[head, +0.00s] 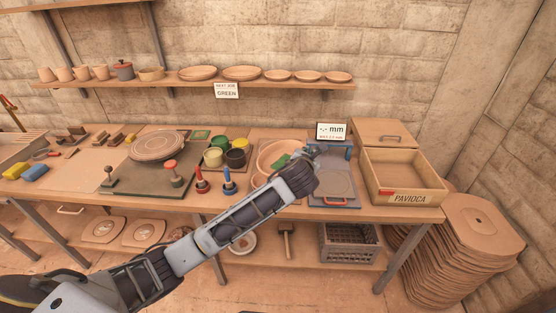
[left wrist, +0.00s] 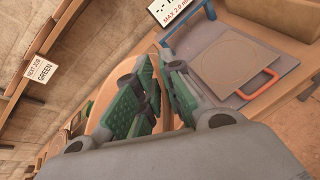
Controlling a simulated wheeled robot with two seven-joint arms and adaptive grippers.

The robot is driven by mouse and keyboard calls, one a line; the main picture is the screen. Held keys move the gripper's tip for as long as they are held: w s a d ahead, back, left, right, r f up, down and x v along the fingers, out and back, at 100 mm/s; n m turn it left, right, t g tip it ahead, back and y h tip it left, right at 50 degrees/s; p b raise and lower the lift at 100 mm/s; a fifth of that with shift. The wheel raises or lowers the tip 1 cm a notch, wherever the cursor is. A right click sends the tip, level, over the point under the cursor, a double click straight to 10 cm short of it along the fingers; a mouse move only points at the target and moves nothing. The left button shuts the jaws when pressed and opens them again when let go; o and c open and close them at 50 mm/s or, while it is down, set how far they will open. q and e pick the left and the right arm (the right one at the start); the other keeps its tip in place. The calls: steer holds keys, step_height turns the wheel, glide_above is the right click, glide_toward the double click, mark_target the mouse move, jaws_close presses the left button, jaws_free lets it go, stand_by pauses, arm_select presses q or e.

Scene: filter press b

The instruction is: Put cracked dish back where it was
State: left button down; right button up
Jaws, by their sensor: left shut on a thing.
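My left gripper (head: 283,161) is over the middle-right of the workbench, its green pads closed on the rim of a round tan dish (head: 268,154). In the left wrist view the pads of the gripper (left wrist: 155,88) stand on both sides of the tan dish (left wrist: 104,84), which is seen partly edge-on. The gripper and arm hide much of the dish, and I cannot make out a crack. I cannot tell whether the dish touches the bench. My right gripper is not in view.
A press or gauge station with a grey plate (head: 338,186) and a display (head: 331,131) stands right of the gripper. A wooden tray labelled PAVIOCA (head: 408,198) is further right. Glaze pots (head: 235,158) and stamps (head: 228,184) stand left. A wall shelf (head: 180,83) holds dishes and cups.

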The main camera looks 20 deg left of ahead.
arm_select(q)
steer(key=a+f+n+y, duration=0.2)
steer(key=a+f, duration=0.1)
steer(key=f, duration=0.7)
steer(key=shift+a+f+g, duration=0.35)
steer(key=shift+g, duration=0.05)
